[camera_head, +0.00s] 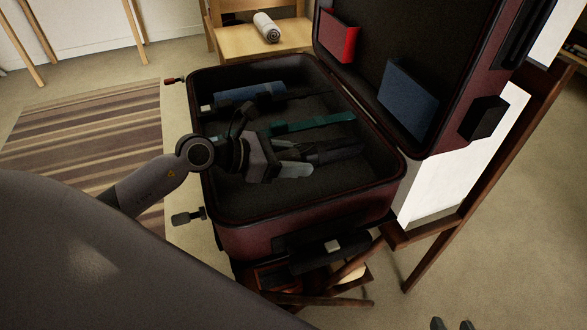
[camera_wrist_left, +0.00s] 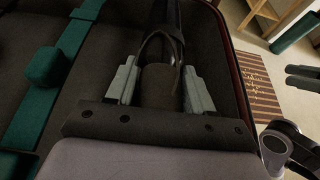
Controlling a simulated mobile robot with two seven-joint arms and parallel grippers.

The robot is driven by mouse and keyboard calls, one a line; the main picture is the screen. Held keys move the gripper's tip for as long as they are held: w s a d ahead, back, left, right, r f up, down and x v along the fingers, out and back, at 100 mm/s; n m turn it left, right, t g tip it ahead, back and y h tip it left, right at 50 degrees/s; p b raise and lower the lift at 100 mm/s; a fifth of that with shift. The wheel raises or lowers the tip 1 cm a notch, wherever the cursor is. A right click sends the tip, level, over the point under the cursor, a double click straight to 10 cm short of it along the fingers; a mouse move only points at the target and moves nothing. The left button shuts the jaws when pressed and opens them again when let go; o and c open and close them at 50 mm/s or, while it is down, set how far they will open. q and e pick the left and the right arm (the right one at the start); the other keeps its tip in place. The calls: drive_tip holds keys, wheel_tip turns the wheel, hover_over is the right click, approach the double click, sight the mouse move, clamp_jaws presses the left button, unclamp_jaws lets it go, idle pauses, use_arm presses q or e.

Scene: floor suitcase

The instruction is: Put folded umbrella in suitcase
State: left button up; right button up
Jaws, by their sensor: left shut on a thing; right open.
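The open suitcase (camera_head: 310,213) has a dark red shell and a dark lining, with its lid raised at the right. My left gripper (camera_head: 296,160) is inside its lower half, shut on the dark folded umbrella (camera_head: 335,151). In the left wrist view, the umbrella (camera_wrist_left: 158,84) sits between the two grey fingers, with a dark loop over its near end. The umbrella lies low within the suitcase walls; whether it touches the floor I cannot tell. My right gripper (camera_head: 452,325) is open and empty at the bottom edge, only its fingertips showing.
A blue roll (camera_head: 250,93) lies along the suitcase's far side. A green strap (camera_head: 310,123) crosses the middle. A red item (camera_head: 338,36) and a blue item (camera_head: 407,98) are in the lid. A rolled towel (camera_head: 266,27) rests on a wooden surface behind.

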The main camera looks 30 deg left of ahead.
use_arm(q)
drive_tip(key=shift+f, duration=0.85)
use_arm(e)
drive_tip(key=shift+w+a+r, duration=0.2)
drive_tip(key=shift+w+a, duration=0.1)
drive_tip(key=shift+a, duration=0.15)
use_arm(q)
drive_tip(key=shift+f+b, duration=0.55)
drive_tip(key=shift+f, duration=0.1)
drive_tip(key=o, duration=1.3)
use_arm(e)
drive_tip(key=shift+a+f+y, duration=0.2)
drive_tip(key=shift+f+y, duration=0.15)
drive_tip(key=shift+y, duration=0.05)
